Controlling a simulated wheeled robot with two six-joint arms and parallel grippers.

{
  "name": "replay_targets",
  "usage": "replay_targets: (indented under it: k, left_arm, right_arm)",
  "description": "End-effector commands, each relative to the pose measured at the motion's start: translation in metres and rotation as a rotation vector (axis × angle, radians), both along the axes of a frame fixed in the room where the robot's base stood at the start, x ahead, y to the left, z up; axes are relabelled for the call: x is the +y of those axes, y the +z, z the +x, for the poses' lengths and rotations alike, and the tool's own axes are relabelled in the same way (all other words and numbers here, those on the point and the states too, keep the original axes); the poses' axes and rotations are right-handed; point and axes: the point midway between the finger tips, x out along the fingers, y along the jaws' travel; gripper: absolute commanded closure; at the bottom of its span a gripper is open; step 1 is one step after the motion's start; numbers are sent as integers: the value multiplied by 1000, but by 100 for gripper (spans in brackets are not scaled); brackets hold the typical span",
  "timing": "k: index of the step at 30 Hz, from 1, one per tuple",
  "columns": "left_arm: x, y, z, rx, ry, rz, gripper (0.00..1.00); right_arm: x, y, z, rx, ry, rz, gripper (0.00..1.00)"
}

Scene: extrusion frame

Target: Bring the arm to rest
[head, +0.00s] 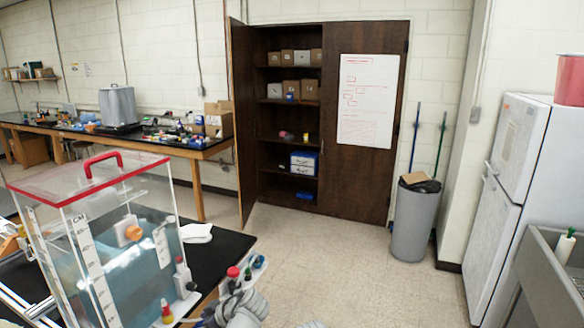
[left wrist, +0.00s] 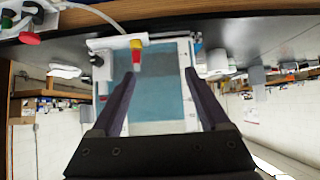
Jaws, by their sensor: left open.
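My left gripper (left wrist: 160,80) is open in the left wrist view, its two dark fingers apart with nothing held between them. Beyond the fingers is the clear tank (left wrist: 158,108) with blue liquid; I cannot tell the exact distance. In the head view, parts of my grey arm show at the bottom edge, right of the tank, and the fingers cannot be made out there. My right gripper is in neither view.
The tank stands on a black bench (head: 222,255), with coloured valve knobs (head: 233,272) at its right edge near my arm. A grey bin (head: 411,220), a white fridge (head: 505,190) and a dark cabinet (head: 340,180) stand further off. The floor (head: 330,265) between is clear.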

Motion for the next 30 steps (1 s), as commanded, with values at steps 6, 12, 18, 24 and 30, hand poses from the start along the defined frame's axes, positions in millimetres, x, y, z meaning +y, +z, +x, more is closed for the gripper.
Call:
replay_targets:
  k: [6, 12, 18, 24, 30]
  left_arm:
    - [-71, -75, -56, 464, -424, -137, 21]
    - [-134, -118, -107, 779, -886, -253, 21]
    - [-173, -136, -142, 928, -1226, -317, 21]
    - [-186, -139, -153, 967, -1345, -337, 21]
    - [-186, -138, -152, 968, -1349, -336, 21]
  right_arm:
    - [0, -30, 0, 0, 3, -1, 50]
    - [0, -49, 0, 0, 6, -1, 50]
    - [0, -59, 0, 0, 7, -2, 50]
    - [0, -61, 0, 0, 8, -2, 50]
    - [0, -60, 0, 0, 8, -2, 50]
